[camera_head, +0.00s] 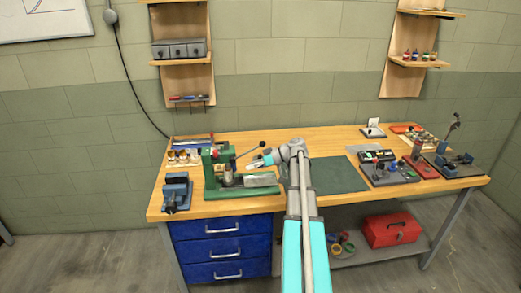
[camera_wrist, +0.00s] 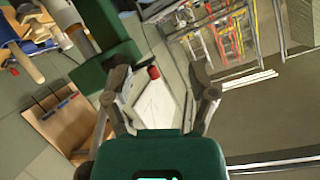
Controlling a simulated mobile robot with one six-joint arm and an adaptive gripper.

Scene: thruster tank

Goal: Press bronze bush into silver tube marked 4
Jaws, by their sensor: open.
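A green press (camera_head: 209,170) with a lever stands on the left part of the workbench. A small upright metal piece (camera_head: 228,178) sits on its base, too small to identify. My gripper (camera_head: 262,160) is beside the press, to the right of its column. Green press parts (camera_wrist: 108,35) and a pale cylinder (camera_wrist: 63,12) are close at upper left there. I cannot make out the bronze bush or the number 4 on any tube. Several small light and brown pieces (camera_head: 183,157) stand left of the press.
A blue vice (camera_head: 177,192) stands at the bench's left front. A dark green mat (camera_head: 338,175) lies bare right of my arm. Fixtures and a red stand (camera_head: 420,165) crowd the right end. A red toolbox (camera_head: 392,230) is on the lower shelf.

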